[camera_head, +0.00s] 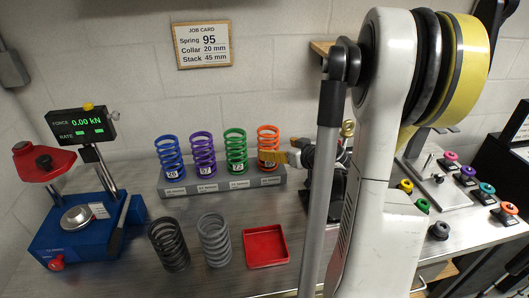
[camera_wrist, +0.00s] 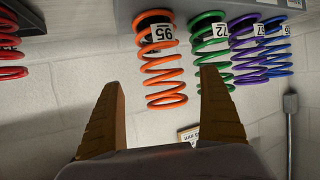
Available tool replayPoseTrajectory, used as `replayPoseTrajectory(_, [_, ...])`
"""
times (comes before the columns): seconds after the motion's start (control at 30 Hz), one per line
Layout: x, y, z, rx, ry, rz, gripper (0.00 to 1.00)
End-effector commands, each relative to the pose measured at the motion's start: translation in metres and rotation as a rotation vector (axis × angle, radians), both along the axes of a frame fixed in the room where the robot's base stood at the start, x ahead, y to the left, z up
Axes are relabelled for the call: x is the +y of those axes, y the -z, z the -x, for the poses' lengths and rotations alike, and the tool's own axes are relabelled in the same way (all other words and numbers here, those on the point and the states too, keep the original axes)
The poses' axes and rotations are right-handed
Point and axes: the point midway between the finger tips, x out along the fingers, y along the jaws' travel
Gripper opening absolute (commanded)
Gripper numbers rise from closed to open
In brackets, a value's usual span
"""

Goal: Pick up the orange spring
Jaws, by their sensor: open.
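The orange spring (camera_head: 268,146) stands upright at the right end of a grey rack, behind a tag reading 95. My gripper (camera_head: 284,151) is just right of it in the head view, and one yellow finger overlaps its lower coils. The wrist view appears upside down. There the orange spring (camera_wrist: 163,62) shows between the two finger lines, with its top end nearer the fingertips. My gripper (camera_wrist: 161,80) is open and empty in that view. I cannot tell whether a finger touches the spring.
Green (camera_head: 235,148), purple (camera_head: 203,155) and blue (camera_head: 170,156) springs share the grey rack (camera_head: 225,187). Black (camera_head: 169,245) and grey (camera_head: 214,240) springs and a red tray (camera_head: 266,246) are in front. Red coils (camera_wrist: 10,50) show at the wrist view's left edge. A blue press (camera_head: 80,237) stands left.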

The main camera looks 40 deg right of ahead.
Motion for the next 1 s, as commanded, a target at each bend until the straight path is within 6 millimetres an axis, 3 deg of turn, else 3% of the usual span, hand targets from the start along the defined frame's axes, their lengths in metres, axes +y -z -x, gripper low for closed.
replayPoseTrajectory(0.43, [-0.004,0.022,-0.052,0.001,-0.003,0.000,0.90])
replayPoseTrajectory(0.67, [-0.006,0.022,-0.057,0.001,-0.001,-0.001,0.90])
replayPoseTrajectory(0.7, [-0.006,0.022,-0.057,0.001,-0.001,-0.001,0.88])
replayPoseTrajectory(0.9, [-0.006,0.022,-0.057,0.001,-0.001,-0.001,0.26])
replayPoseTrajectory(1.0, [-0.006,0.021,-0.057,0.000,0.000,-0.001,0.22])
